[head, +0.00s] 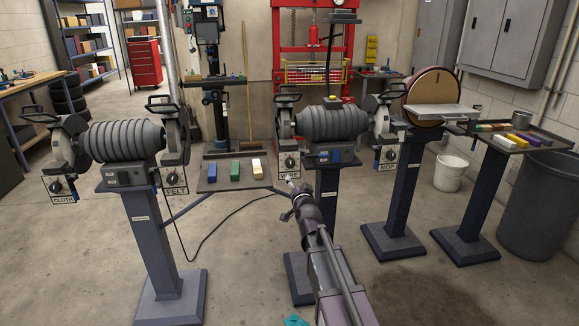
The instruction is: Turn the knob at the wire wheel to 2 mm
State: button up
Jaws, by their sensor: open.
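The knob (289,162) at the wire wheel is a round black dial on a pale plate labelled WIRE (280,175). It is on the left end of the right-hand grinder (333,124). Its setting is too small to read. My gripper (291,182) is at the end of my arm, which comes up from the lower right. Its tip appears just below the knob, over the lower edge of the plate. The gripper is open and small in this view; I cannot tell whether it touches the plate.
Similar knobs stand at the MOP plate (386,154), the FELT plate (174,179) and the CLOTH plate (59,187). A tray (209,183) with coloured bars is left of my gripper. A black cable crosses the floor. Grinder pedestals (166,250) flank open concrete floor.

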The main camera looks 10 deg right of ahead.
aim_at(290, 165)
jog(key=w, duration=1.3)
jog(key=shift+w, duration=0.3)
jog(key=c, duration=1.1)
jog(key=shift+a, duration=0.15)
jog(key=shift+c, duration=0.2)
